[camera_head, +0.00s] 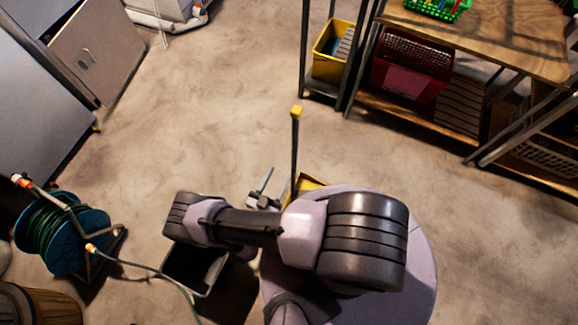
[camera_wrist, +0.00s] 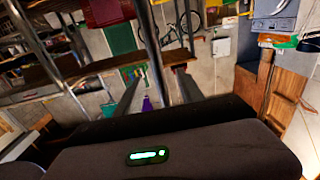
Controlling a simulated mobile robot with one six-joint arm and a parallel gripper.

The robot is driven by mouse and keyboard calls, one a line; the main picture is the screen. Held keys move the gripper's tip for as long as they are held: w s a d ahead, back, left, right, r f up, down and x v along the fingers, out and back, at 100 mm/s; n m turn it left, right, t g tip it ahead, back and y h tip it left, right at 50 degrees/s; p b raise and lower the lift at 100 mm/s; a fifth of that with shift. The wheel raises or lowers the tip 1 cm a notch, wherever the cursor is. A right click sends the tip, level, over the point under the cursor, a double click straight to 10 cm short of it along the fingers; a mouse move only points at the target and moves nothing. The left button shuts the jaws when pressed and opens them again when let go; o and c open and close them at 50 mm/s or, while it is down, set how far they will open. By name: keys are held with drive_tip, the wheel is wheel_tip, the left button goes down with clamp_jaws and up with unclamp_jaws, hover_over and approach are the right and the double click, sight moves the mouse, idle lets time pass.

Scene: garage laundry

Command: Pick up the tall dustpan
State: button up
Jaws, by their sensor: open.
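The tall dustpan has a thin dark upright handle (camera_head: 295,150) with a yellow top, and a yellow pan (camera_head: 309,184) low down. The pan is partly hidden behind my arm in the head view. My gripper (camera_head: 271,186) is open, just left of the handle in that view, with its fingers pointing away from the arm. In the wrist view my gripper (camera_wrist: 156,82) shows two dark fingers spread apart. A grey pole (camera_wrist: 150,42), which looks like the dustpan handle, runs down between them in that picture. I see no finger closed on it.
A shelf with a yellow bin (camera_head: 328,66) and a red crate (camera_head: 398,82) stands at upper right. A hose reel (camera_head: 66,236) is at lower left, its hose trailing toward a dark open bin (camera_head: 184,279) under my arm. The floor (camera_head: 215,90) beyond my arm is clear.

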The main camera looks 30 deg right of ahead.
sight(298, 140)
drive_tip(key=b+x, duration=0.2)
drive_tip(key=x, duration=0.6)
drive_tip(key=b+x, duration=0.2)
drive_tip(key=x, duration=0.6)
drive_tip(key=shift+s+d+r+b, duration=0.2)
drive_tip(key=shift+s+d+b, duration=0.05)
drive_tip(key=shift+b, duration=0.05)
drive_tip(key=shift+r, duration=0.1)
clamp_jaws()
